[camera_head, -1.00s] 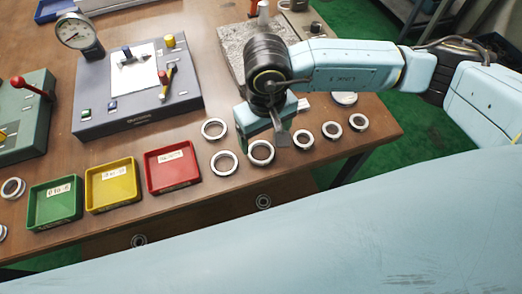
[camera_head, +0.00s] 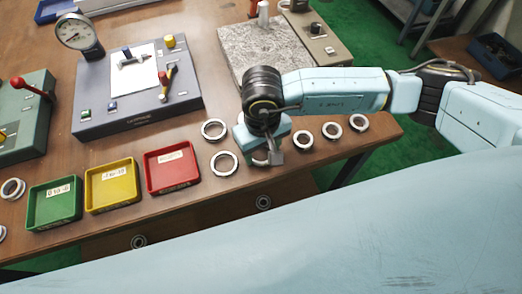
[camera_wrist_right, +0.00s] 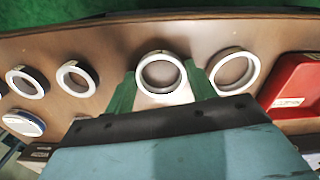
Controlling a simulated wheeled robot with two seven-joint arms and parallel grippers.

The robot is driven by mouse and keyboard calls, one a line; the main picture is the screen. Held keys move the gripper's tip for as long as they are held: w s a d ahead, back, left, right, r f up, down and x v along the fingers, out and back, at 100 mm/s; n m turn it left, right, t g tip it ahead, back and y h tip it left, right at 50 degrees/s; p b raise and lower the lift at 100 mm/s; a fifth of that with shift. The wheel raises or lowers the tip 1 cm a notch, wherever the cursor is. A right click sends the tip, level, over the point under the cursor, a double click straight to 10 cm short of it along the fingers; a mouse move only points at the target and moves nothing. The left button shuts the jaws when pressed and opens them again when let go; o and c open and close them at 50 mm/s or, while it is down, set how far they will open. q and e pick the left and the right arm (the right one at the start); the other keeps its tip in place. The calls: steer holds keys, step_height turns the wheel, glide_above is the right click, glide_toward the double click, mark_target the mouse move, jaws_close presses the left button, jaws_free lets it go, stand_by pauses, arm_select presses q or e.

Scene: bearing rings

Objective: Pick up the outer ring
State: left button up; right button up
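Several pale metal rings lie in a row along the table's front edge. One ring (camera_wrist_right: 161,91) lies between the fingers of my right gripper (camera_wrist_right: 163,82) in the right wrist view, flat on the table. The fingers stand open on either side of it; I cannot tell whether they touch it. In the head view my right gripper (camera_head: 265,157) points down over this ring and mostly hides it. Another ring (camera_head: 224,174) lies just left of the gripper, with one more (camera_head: 213,138) behind that. My left gripper is not in view.
Red (camera_head: 172,188), yellow (camera_head: 112,203) and green (camera_head: 54,220) trays stand to the left along the front edge. Two rings (camera_head: 303,148) (camera_head: 332,139) and another (camera_head: 359,131) lie to the right. A dial gauge stand (camera_head: 135,124) and a granite plate (camera_head: 232,62) stand behind.

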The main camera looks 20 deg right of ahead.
steer(key=c, duration=0.3)
